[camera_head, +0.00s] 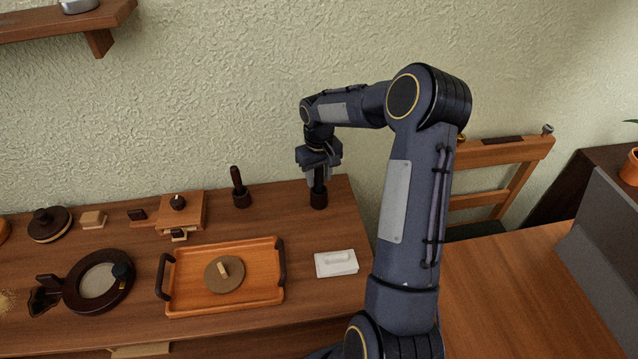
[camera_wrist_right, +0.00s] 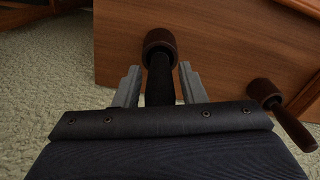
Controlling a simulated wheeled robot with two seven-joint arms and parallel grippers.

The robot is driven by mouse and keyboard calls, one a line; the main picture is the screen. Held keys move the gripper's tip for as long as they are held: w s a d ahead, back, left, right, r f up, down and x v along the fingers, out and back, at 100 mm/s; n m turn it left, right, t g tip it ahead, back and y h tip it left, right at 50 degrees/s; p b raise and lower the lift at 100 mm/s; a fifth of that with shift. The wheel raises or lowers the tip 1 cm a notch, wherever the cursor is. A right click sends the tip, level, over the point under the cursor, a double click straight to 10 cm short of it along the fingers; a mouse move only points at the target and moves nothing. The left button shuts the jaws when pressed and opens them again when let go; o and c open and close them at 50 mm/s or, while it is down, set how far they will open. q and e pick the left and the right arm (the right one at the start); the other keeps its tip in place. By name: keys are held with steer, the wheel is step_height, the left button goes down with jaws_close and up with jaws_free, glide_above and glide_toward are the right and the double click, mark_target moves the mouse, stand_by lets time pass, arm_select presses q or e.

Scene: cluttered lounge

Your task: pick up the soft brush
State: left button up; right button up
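An upright tool with a dark brown round base and a slim black upper part, which I take for the soft brush (camera_head: 318,198), stands near the back right of the wooden table. My right gripper (camera_head: 318,172) points down over it. In the right wrist view the brush (camera_wrist_right: 160,42) rises between the two grey fingers of my right gripper (camera_wrist_right: 159,82). A narrow gap shows on each side, so the fingers are open around it. Its top is hidden behind the gripper body. My left gripper is out of view.
A similar brown-handled tool (camera_head: 239,190) stands to the left. An orange tray (camera_head: 265,262) with a round disc, a white block (camera_head: 336,263), a dark round ring (camera_head: 75,300) and a small wooden box (camera_head: 192,208) share the table (camera_head: 215,235). The wall is close behind.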

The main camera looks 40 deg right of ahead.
jaws_close()
steer(key=shift+r, duration=0.1)
